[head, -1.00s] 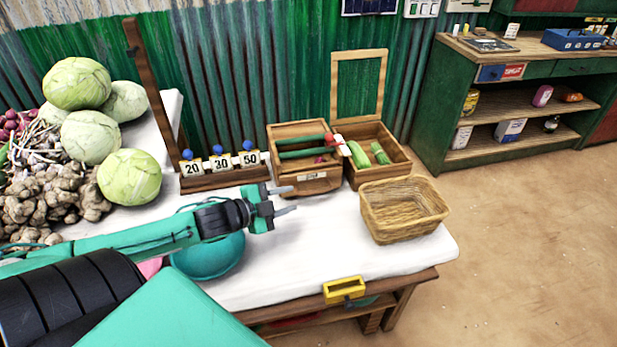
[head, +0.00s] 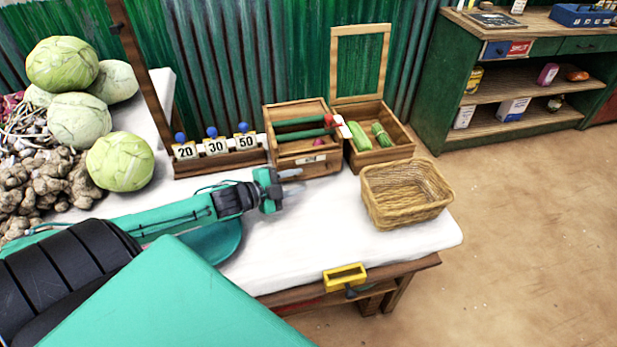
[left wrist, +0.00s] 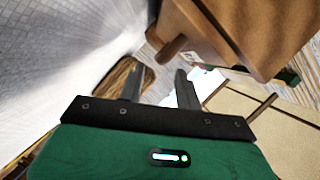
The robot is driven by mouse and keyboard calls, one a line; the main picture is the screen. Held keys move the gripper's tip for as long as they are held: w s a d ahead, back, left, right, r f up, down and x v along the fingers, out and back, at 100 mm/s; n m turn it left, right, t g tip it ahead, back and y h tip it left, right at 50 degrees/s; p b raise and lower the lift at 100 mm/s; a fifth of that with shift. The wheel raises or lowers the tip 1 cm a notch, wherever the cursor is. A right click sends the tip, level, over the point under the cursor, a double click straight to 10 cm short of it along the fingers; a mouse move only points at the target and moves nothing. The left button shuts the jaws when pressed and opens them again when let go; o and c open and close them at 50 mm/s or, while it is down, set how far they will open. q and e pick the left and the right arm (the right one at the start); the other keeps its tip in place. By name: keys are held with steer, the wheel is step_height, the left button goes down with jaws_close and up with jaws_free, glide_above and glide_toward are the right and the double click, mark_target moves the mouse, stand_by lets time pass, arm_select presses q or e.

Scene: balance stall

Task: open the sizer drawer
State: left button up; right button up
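A wooden box (head: 287,163) with green bars across its open top and a pale label on its front stands at the back middle of the table. I take it for the sizer; the drawer's edges are too small to tell. In the left wrist view a brown wooden peg (left wrist: 172,50) sticks out from a wooden block (left wrist: 225,30), which looks like this box and its knob. My left gripper (head: 292,181) is in front of the box. Its two fingers (left wrist: 158,88) are apart and empty, with the peg just beyond their tips. My right gripper is not in view.
A second wooden box (head: 398,152) with green vegetables and a raised frame lid stands to the right. A wicker basket (head: 405,195) is nearer. A number rack (head: 218,160) stands left, a teal bowl (head: 220,240) lies under my left arm. White cloth (head: 300,240) is clear in front.

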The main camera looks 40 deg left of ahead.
mark_target(308, 177)
arm_select(q)
steer(key=shift+x, duration=2.4)
jaws_close()
